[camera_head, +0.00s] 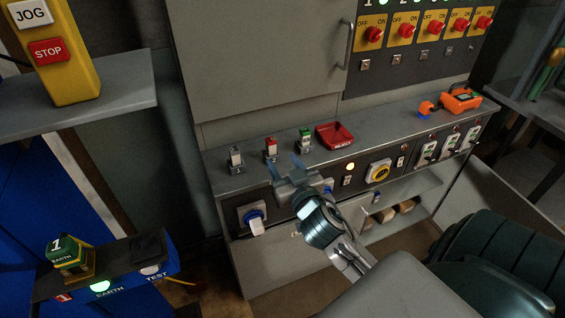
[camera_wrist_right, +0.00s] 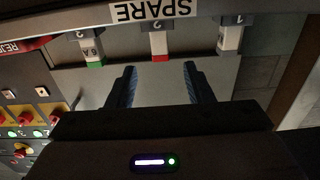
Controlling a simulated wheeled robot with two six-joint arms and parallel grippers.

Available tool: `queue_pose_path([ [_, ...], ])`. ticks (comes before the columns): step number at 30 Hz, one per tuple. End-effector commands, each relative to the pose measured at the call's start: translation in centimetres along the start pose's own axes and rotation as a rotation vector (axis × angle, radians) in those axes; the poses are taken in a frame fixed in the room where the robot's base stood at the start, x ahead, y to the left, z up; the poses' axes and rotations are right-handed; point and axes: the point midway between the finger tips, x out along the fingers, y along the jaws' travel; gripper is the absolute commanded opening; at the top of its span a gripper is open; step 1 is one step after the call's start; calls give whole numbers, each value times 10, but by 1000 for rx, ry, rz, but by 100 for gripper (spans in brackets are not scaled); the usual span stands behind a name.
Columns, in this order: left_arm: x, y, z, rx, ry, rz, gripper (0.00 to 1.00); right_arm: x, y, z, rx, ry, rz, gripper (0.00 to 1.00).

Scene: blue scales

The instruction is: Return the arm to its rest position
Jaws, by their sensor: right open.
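My right gripper (camera_head: 287,167) is in front of the cabinet's control shelf (camera_head: 225,168) in the head view, at about the shelf's front edge. Its two blue fingers stand apart with nothing between them, as the right wrist view also shows (camera_wrist_right: 161,85). Beyond the fingertips in that view are several small upright blocks, one with a red end (camera_wrist_right: 158,45), one with a green end (camera_wrist_right: 91,48) and one grey (camera_wrist_right: 230,38). My right arm reaches in from the lower right and hides part of the front panel. My left gripper is not in view.
On the shelf stand a red tray (camera_head: 335,136) and an orange device (camera_head: 460,99). Red rotary switches (camera_head: 405,31) line the upper panel. A blue-handled switch (camera_head: 253,217) is left of my gripper. A yellow JOG/STOP box (camera_head: 53,50) and an earth/test box (camera_head: 105,268) stand at left.

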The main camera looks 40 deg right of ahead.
Motion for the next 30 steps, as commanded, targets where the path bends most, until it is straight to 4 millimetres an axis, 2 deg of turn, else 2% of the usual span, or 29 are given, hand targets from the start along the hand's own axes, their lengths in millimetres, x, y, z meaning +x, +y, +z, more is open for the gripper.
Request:
queue_pose_path([
  [16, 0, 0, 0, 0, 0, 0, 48, 0, 0, 0, 0, 0, 0, 47],
  [19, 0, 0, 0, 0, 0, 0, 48, -3, 1, 6, -3, -29, 11, 47],
  [23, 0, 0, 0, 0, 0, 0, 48, -24, 8, 38, -26, -184, 59, 47],
  [27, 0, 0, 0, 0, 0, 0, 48, -73, 12, 92, -87, -487, 86, 47],
  [30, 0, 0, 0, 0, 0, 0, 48, -110, 9, 122, -132, -682, 61, 47],
])
